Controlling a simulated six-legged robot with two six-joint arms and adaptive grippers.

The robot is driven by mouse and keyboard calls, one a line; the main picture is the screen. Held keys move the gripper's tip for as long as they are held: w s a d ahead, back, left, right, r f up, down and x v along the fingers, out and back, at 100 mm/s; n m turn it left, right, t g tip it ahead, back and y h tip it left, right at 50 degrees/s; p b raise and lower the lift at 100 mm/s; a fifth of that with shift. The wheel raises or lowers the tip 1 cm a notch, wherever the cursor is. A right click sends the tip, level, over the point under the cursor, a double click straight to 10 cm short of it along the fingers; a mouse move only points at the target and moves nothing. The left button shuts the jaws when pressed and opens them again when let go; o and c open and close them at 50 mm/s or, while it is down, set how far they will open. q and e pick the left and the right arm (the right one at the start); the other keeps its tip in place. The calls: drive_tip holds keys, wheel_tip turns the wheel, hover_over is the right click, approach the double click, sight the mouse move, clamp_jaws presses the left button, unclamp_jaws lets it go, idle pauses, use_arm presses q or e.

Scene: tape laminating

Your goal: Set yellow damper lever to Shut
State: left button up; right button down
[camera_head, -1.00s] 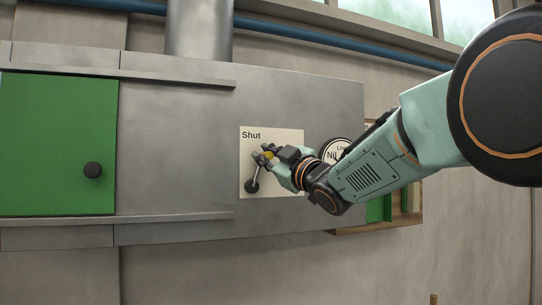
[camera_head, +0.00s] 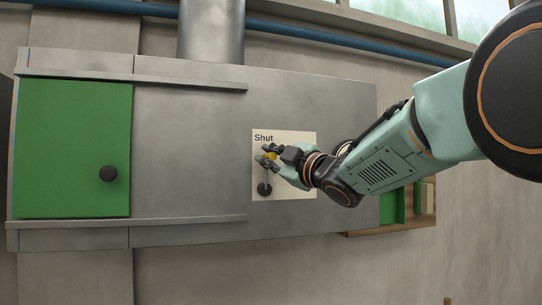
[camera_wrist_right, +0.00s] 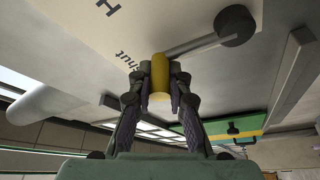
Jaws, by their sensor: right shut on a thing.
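The damper lever has a yellow knob (camera_head: 271,156), a thin grey rod and a black round pivot (camera_head: 264,189). It is mounted on a cream plate (camera_head: 300,138) with the word "Shut" at the upper left. The lever stands nearly upright, leaning slightly right, with its knob just below the word. My right gripper (camera_head: 268,157) is shut on the yellow knob. In the right wrist view the knob (camera_wrist_right: 160,74) sits between both fingertips, and the rod runs up right to the black pivot (camera_wrist_right: 235,25). The plate's right side is partly hidden by my gripper. My left gripper is not in view.
A green door (camera_head: 70,150) with a black knob (camera_head: 108,173) is at the left of the grey metal duct (camera_head: 190,130). A wooden-framed box (camera_head: 420,215) with green inside is at the lower right.

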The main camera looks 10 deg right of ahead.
drive_tip(key=shift+w+f, duration=0.1)
drive_tip(key=shift+f, duration=0.3)
drive_tip(key=c, duration=1.5)
unclamp_jaws()
drive_tip(key=shift+o, duration=1.2)
drive_tip(key=shift+w+r, duration=0.15)
drive_tip(key=shift+w, duration=0.05)
drive_tip(key=shift+s, duration=0.1)
drive_tip(key=shift+s+d, duration=0.3)
drive_tip(key=shift+s, duration=0.2)
drive_tip(key=v, duration=1)
drive_tip(key=shift+s+d+f, duration=0.2)
drive_tip(key=shift+f, duration=0.05)
